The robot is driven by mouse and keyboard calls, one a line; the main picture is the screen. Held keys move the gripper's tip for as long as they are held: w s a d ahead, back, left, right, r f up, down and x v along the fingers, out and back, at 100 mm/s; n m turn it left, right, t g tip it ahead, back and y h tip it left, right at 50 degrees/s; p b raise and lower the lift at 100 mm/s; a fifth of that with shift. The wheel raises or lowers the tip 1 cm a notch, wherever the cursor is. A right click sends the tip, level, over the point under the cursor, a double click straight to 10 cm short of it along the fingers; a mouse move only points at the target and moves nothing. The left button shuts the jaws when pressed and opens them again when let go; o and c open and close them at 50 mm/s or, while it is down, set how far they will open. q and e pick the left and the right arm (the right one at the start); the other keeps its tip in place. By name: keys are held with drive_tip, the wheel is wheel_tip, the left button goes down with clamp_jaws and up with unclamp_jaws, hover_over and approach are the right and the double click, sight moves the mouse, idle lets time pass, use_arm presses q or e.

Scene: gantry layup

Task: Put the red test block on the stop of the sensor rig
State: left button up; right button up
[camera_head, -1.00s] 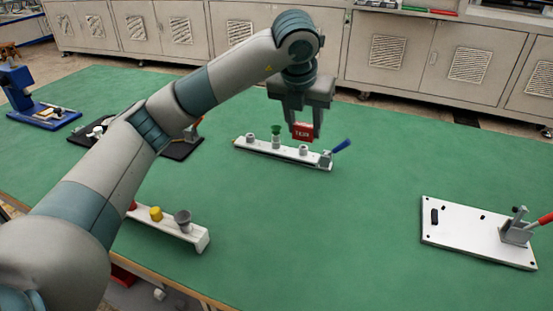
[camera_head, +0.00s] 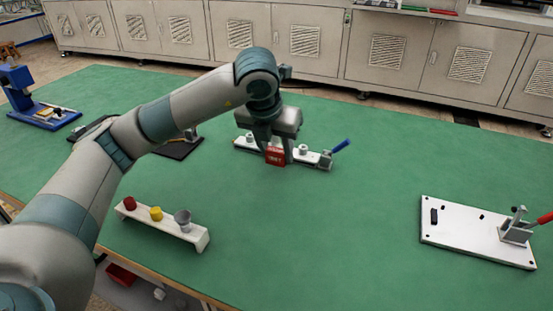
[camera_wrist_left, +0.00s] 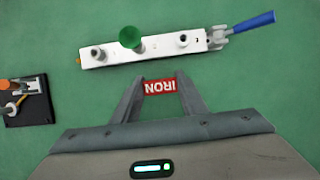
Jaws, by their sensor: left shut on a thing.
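My left gripper (camera_head: 277,152) is shut on the red test block (camera_head: 275,157), held between its fingertips. I cannot tell for sure which fixture is the sensor rig. The right gripper is out of view.
A dark plate (camera_head: 182,150) with a small device stands left of the bar, partly behind my arm. A white rack (camera_head: 190,236) with red, yellow and grey pieces is near the front edge. A white clamp plate (camera_head: 470,238) lies at right. The green table's middle is clear.

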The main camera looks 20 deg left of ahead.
use_arm(q)
drive_tip(key=shift+f, duration=1.35)
drive_tip(key=shift+f, duration=0.15)
drive_tip(key=o, duration=1.3)
drive_tip(key=v, duration=1.2)
drive_tip(key=shift+o, duration=0.5)
